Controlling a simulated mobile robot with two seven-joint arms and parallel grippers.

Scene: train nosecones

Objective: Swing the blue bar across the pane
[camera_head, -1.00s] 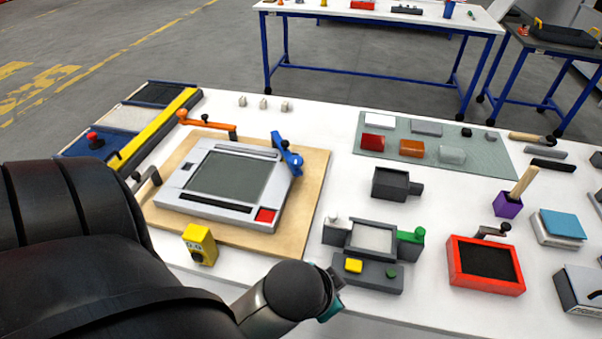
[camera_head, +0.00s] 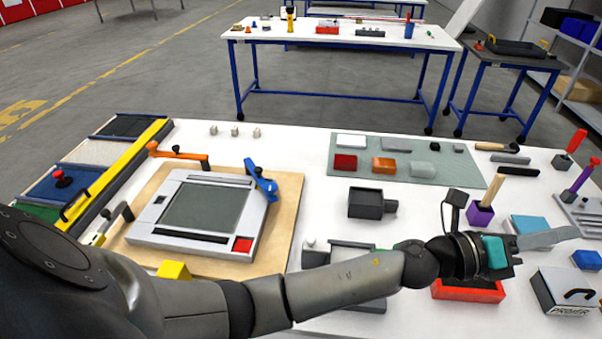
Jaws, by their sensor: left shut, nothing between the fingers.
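The blue bar (camera_head: 261,185) stands at the right edge of a light grey framed unit, angled away from the dark grey-green pane (camera_head: 202,208). An orange bar (camera_head: 178,154) sits at the pane's far left corner, and a dark handle (camera_head: 118,222) is at its left side. The unit lies on a wooden board (camera_head: 283,217). My left gripper (camera_head: 566,235) is shut and empty, far to the right of the blue bar, above the right part of the table. My right gripper is out of view.
My left arm crosses the front of the table and hides parts of a grey fixture (camera_head: 353,254) and a red tray (camera_head: 468,293). A green mat (camera_head: 445,178) with several blocks lies behind. A yellow bar (camera_head: 125,170) is at the left. Bare table lies between board and mat.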

